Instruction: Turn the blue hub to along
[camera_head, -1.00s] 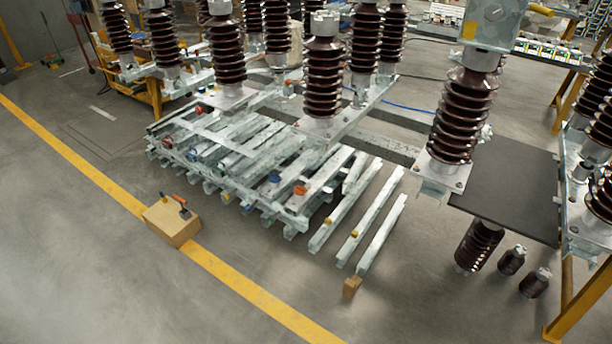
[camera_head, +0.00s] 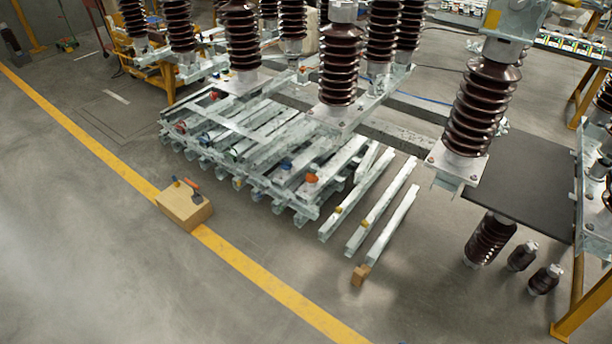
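A small blue part (camera_head: 285,165), which may be the blue hub, sits among stacked grey metal beams (camera_head: 262,150). It is too small for me to tell its shape or which way it points. An orange part (camera_head: 311,176) sits just right of it, a red part (camera_head: 181,127) is at the stack's left end, and a yellow part (camera_head: 337,210) is on a separate beam. Neither of my grippers shows in the head view.
A wooden box (camera_head: 184,210) with a small orange-handled tool on it stands by the yellow floor line (camera_head: 110,157). Tall brown ribbed insulators (camera_head: 342,65) stand behind the beams. A small wooden block (camera_head: 360,275) lies at the front. The left foreground floor is clear.

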